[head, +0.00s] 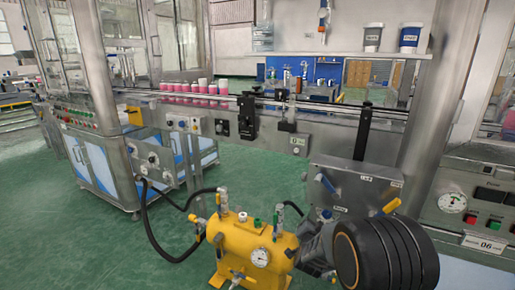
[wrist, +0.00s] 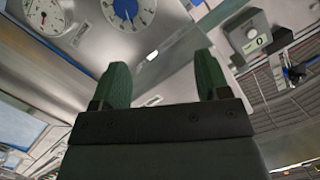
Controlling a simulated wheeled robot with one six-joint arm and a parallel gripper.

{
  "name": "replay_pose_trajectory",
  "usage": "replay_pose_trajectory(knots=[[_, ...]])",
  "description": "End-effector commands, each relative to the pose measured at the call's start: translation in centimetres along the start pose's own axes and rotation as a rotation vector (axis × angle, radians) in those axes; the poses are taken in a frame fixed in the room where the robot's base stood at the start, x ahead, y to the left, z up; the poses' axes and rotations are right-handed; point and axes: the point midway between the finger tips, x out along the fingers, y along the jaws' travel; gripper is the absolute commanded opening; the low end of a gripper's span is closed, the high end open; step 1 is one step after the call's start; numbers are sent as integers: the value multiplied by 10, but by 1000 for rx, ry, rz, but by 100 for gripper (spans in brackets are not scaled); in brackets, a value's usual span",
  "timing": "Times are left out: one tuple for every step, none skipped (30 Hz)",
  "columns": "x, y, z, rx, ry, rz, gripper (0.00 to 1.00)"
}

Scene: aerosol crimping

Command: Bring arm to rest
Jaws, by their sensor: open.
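My gripper (wrist: 163,72) shows in the wrist view, with two green fingers standing apart and nothing between them. It is open and empty. The picture there is tilted. I cannot make out my gripper in the head view.
In the head view, a yellow tank (head: 252,248) with valves and a hose stands low in the middle. A conveyor (head: 290,105) carries several pink-and-white cans (head: 195,88). A control panel (head: 480,205) is at the right. Green floor (head: 245,180) is clear left of centre.

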Motion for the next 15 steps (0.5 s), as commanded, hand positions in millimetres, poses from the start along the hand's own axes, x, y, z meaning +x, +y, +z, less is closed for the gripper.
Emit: replay_pose_trajectory(knots=[[-17,-33,-41,-18,-65,-18,69],[-26,-44,-52,-37,-114,-27,69],[-39,-58,-67,-63,-179,-38,69],[-49,-68,-76,-86,-229,-45,69],[-60,-77,-86,-109,-278,-53,69],[-75,-88,-99,-144,-341,-62,69],[-87,-96,-109,-170,-388,-67,69],[-100,-103,-119,-198,-434,-73,69],[-117,-111,-132,-239,-495,-79,69],[-130,-117,-142,-268,-539,-83,69],[-144,-122,-152,-300,-583,-85,69],[-162,-127,-165,-343,-639,-88,69],[-176,-130,-175,-374,-681,-87,69],[-190,-132,-184,-407,-721,-86,69],[-207,-135,-196,-448,-771,-84,69]])
